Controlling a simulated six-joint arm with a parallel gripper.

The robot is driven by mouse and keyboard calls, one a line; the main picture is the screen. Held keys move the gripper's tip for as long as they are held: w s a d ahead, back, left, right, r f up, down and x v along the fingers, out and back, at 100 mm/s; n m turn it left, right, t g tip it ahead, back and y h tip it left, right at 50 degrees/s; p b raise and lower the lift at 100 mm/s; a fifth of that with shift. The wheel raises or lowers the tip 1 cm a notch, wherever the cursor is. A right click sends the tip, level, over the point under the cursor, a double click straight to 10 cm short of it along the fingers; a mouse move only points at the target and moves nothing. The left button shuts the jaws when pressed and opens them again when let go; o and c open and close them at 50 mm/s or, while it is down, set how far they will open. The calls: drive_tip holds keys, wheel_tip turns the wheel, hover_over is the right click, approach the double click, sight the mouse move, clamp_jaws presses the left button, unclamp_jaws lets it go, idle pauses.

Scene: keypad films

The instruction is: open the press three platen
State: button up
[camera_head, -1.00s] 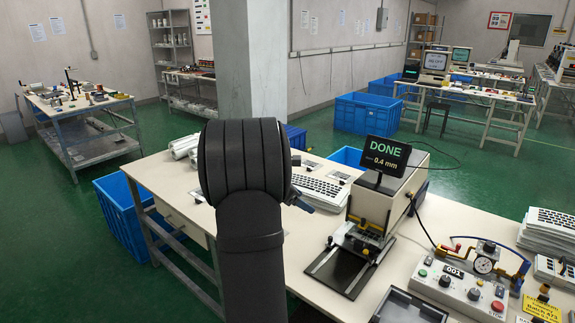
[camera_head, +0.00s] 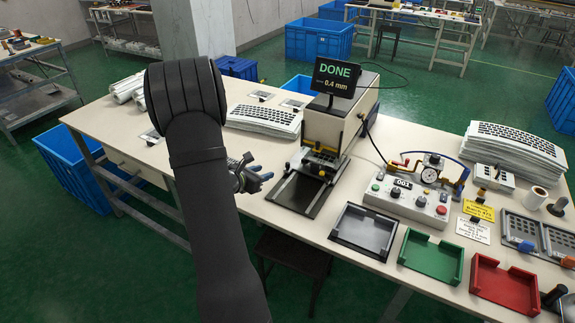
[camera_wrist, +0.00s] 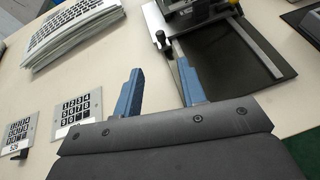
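A beige press (camera_head: 350,110) stands on the bench, with a screen (camera_head: 335,76) reading DONE and 0.4 mm. A dark flat plate (camera_head: 296,196) on metal rails extends from its front; the plate also shows at the upper right of the wrist view (camera_wrist: 232,58). I cannot tell which part is the platen. My gripper (camera_head: 258,172) is left of the plate. In the wrist view my gripper (camera_wrist: 159,66) is open and empty, its right finger near the rail.
A stack of keypad films (camera_head: 264,120) lies behind my gripper, another (camera_head: 512,146) at the right. Black (camera_head: 365,231), green (camera_head: 431,257) and red (camera_head: 505,285) trays line the front edge. Small keypad plates (camera_wrist: 77,112) lie left of my gripper.

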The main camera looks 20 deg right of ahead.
sight(288, 164)
drive_tip(key=x, duration=1.5)
drive_tip(key=shift+c, duration=0.5)
clamp_jaws()
